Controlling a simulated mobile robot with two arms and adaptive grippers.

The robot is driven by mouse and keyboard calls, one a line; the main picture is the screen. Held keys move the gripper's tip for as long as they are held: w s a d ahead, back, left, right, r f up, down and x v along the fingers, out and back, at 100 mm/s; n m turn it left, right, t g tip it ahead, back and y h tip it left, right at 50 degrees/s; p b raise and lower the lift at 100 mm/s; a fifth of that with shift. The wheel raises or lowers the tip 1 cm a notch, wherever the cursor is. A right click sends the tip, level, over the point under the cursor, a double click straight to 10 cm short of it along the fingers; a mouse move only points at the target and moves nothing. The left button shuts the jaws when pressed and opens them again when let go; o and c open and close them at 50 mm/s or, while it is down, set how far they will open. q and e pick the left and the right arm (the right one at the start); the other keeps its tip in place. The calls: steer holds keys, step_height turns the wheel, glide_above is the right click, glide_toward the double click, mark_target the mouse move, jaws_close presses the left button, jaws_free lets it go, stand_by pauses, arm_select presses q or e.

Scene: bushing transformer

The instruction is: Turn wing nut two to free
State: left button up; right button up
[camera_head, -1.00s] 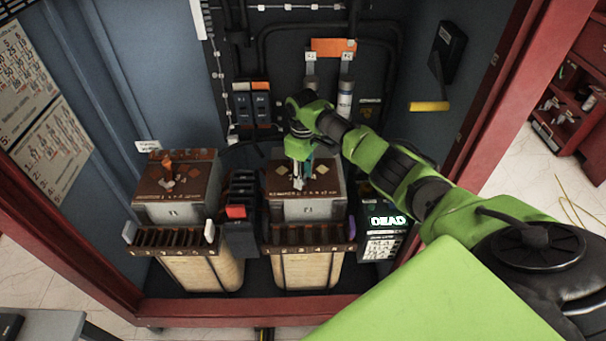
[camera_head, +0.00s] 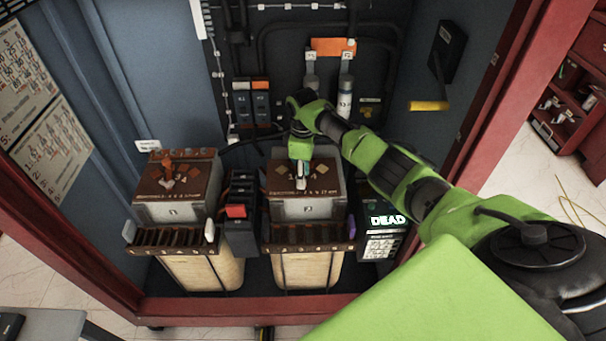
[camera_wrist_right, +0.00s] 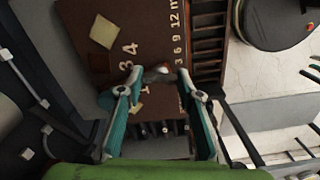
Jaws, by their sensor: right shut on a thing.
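The right transformer (camera_head: 305,208) has a brown top plate with numbers along its front edge. My right gripper (camera_head: 299,178) points down onto the middle of this plate. In the right wrist view its two teal fingers (camera_wrist_right: 158,78) stand either side of a small silvery metal part (camera_wrist_right: 162,70), which looks like the wing nut; its shape is mostly hidden. The left transformer (camera_head: 172,210) has a similar brown top with an upright orange piece (camera_head: 167,160) on it. My left gripper is not in view.
A red-framed cabinet surrounds both transformers. A black box reading DEAD (camera_head: 388,221) stands at the right, and a black block with a red switch (camera_head: 236,211) stands between the transformers. A yellow-handled lever (camera_head: 429,106) is on the right wall.

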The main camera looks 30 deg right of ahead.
steer(key=shift+w, duration=0.1)
steer(key=o, duration=1.1)
step_height(320, 180, up, 12)
